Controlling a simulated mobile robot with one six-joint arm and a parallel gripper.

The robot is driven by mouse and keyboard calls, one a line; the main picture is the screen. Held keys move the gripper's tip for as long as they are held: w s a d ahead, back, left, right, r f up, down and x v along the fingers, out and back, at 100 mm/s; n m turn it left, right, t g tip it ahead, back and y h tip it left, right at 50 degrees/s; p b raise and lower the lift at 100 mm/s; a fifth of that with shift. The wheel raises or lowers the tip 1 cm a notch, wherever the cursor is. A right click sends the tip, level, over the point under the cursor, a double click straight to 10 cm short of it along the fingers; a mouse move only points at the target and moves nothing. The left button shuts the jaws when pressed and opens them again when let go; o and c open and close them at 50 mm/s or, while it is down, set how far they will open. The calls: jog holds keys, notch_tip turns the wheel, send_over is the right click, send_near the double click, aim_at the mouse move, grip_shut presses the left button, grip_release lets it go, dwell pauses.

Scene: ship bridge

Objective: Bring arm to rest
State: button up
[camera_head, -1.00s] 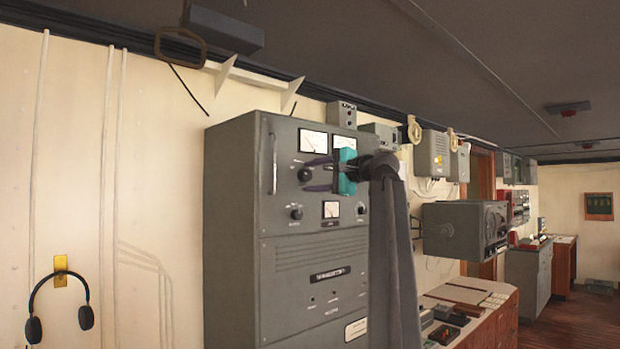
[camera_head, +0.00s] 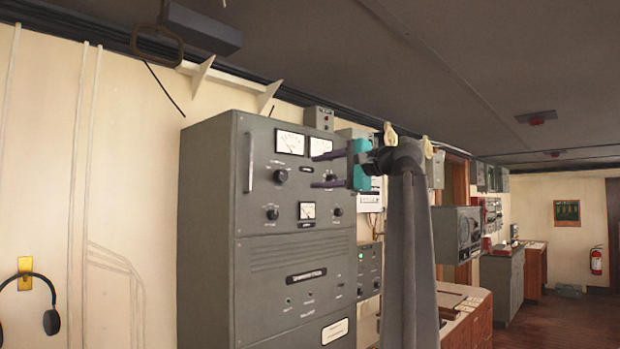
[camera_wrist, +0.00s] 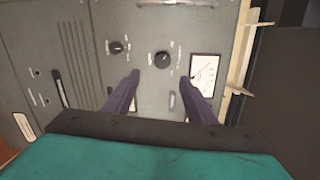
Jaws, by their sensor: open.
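My gripper (camera_head: 318,170) has a teal body and two dark purple fingers. In the head view it is raised on my grey arm, pointing left in front of the upper part of a tall grey transmitter cabinet (camera_head: 300,255). In the wrist view the two fingers of my gripper (camera_wrist: 160,82) stand apart with nothing between them. The cabinet's panel (camera_wrist: 185,25) with black knobs and a white meter shows beyond the fingers. I cannot tell the exact gap to the panel.
Headphones (camera_head: 49,318) hang on the wall at the lower left. A white shelf bracket (camera_head: 232,78) runs above the cabinet. A grey wall unit (camera_head: 455,238) and a wooden desk (camera_head: 470,325) stand to the right. A fire extinguisher (camera_head: 596,260) hangs at the far right, beyond open floor.

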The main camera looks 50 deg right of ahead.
jog(key=shift+s, duration=0.7)
